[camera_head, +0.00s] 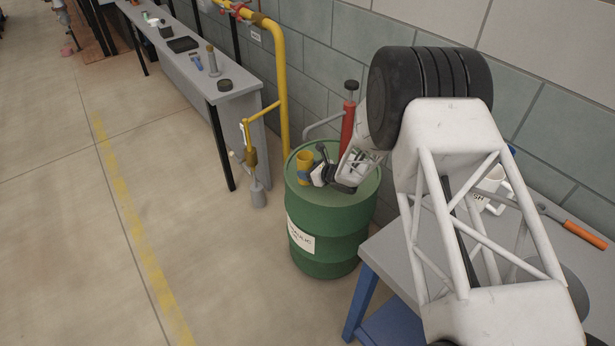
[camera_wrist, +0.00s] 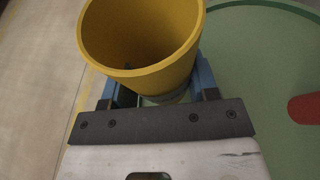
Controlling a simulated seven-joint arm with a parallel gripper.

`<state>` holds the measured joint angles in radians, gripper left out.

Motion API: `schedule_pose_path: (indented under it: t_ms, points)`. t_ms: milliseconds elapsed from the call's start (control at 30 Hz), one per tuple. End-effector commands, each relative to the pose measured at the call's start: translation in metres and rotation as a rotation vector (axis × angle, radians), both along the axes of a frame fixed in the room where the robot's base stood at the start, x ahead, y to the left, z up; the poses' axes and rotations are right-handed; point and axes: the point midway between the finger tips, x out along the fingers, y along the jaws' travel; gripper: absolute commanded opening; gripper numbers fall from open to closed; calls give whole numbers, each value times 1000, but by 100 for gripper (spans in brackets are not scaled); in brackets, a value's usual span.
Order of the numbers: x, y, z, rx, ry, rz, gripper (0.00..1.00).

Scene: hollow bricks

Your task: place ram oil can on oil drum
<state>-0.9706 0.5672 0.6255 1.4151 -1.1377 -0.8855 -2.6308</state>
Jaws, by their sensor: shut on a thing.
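The yellow open-topped can (camera_head: 304,160), which I take to be the ram oil can, is at the left part of the green oil drum's (camera_head: 335,228) top in the head view. My gripper (camera_head: 313,174) is shut on the can. In the wrist view the can (camera_wrist: 140,65) stands between the two blue fingers of my gripper (camera_wrist: 157,92), its open mouth facing the camera. The drum top (camera_wrist: 250,60) shows to its right and beneath. The can's base is mostly hidden, so I cannot tell whether it touches the drum.
A red cylinder with a black knob (camera_head: 347,125) rises at the drum's back; a red shape (camera_wrist: 305,108) shows over the drum top. Yellow pipes (camera_head: 283,85) stand behind. A workbench (camera_head: 210,88) is at left, a grey table (camera_head: 385,250) at right.

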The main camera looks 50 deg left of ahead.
Motion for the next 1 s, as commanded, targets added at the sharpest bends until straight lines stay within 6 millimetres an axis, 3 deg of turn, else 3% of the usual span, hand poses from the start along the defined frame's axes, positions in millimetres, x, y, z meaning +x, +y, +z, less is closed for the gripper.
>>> schedule_pose_path:
  t_ms: [533,1000]
  points:
    - [2,5,-3,-1,0,0,30]
    - [3,5,-35,-1,1,0,30]
